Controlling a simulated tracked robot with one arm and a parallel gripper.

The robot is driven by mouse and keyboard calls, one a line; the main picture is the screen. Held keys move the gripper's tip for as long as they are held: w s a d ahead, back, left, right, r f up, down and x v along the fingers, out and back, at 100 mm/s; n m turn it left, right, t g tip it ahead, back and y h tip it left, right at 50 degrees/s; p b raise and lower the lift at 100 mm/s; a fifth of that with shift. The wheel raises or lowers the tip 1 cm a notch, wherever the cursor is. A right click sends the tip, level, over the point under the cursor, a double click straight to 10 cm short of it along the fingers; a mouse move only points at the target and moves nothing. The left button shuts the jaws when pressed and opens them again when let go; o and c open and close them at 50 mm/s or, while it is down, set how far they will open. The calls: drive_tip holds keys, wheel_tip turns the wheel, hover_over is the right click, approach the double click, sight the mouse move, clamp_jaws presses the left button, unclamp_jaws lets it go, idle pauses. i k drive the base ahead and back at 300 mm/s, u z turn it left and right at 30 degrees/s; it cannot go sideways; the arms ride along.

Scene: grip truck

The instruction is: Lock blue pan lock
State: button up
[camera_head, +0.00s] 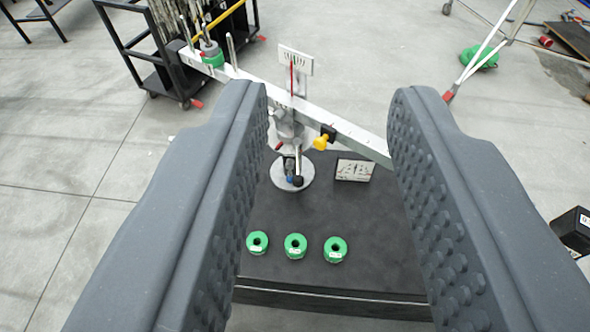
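My gripper (325,92) is open, its two dark grey padded fingers spread wide at left and right. Nothing is between the fingertips at close range. Beyond and below them, a grey metal pan head (288,128) stands on a round base (306,177) on a black table. A small blue part (290,180) shows low on it, next to a black knob (297,181); this looks like the blue pan lock. It is small, and whether it is locked cannot be told. The gripper is well apart from it.
A long silver bar (345,130) with a yellow knob (320,143) crosses above the black table (330,215). Three green rings (295,246) and a small plate (354,170) lie on the table. A black cart (150,50) stands behind left.

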sight(290, 162)
drive_tip(key=z, duration=1.75)
drive_tip(key=k, duration=0.7)
drive_tip(key=u, duration=1.2)
drive_tip(key=i, duration=0.95)
drive_tip(key=z, duration=0.1)
